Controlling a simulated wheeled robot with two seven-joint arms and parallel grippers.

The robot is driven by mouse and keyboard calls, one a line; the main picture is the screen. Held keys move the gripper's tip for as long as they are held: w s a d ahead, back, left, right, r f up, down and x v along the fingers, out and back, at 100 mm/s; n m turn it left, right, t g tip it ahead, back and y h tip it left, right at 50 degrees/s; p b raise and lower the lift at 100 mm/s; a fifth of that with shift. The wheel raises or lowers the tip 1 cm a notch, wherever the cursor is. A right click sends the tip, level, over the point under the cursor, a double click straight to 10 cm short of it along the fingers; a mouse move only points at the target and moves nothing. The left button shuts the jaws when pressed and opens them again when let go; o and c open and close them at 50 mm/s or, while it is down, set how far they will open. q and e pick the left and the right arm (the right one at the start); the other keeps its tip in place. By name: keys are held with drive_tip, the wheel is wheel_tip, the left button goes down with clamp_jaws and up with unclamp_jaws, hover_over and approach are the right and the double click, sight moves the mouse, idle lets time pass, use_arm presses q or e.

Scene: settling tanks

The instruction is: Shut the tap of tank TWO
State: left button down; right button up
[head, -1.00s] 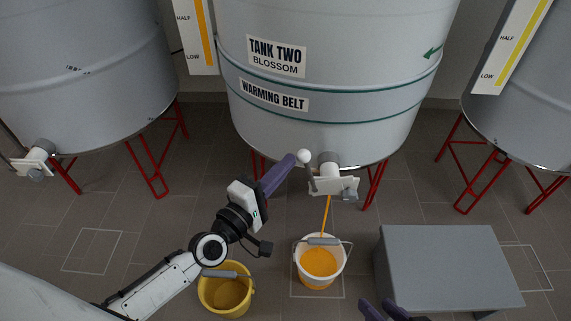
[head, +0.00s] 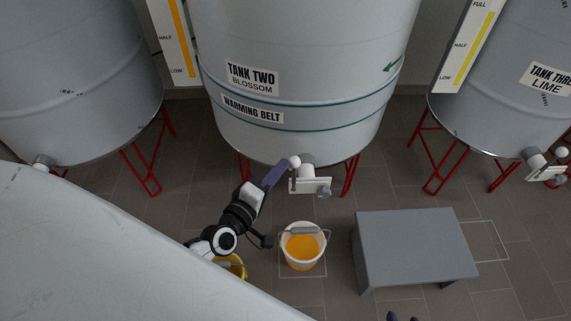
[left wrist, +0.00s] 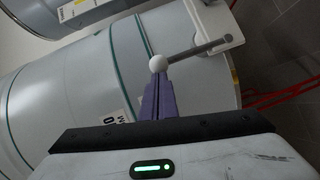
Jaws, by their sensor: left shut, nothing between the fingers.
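Tank TWO (head: 300,40) stands in the middle of the head view. Its tap (head: 308,183) sticks out low at the front. The tap's lever ends in a white ball knob (head: 295,162), which also shows in the left wrist view (left wrist: 157,63) on a grey rod. My left gripper (head: 285,165) is shut and empty, its purple fingertips (left wrist: 158,78) against or very close to the knob. No stream shows below the tap. A white bucket (head: 289,257) with orange liquid stands below it. My right gripper (head: 403,317) barely shows at the bottom edge, its fingertips apart.
A grey bench (head: 415,245) stands right of the white bucket. A yellow bucket (head: 238,270) is partly hidden behind my left arm. Tank THREE (head: 500,100) is at the right, another tank (head: 80,80) at the left. Red legs (head: 350,177) stand under the tanks.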

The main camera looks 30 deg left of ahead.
idle(0.3)
use_arm(q)
drive_tip(key=s+a+r+p, duration=0.1)
drive_tip(key=s+a+r, duration=0.1)
drive_tip(key=s, duration=1)
drive_tip(key=shift+s+a, duration=0.25)
drive_tip(key=shift+a, duration=0.5)
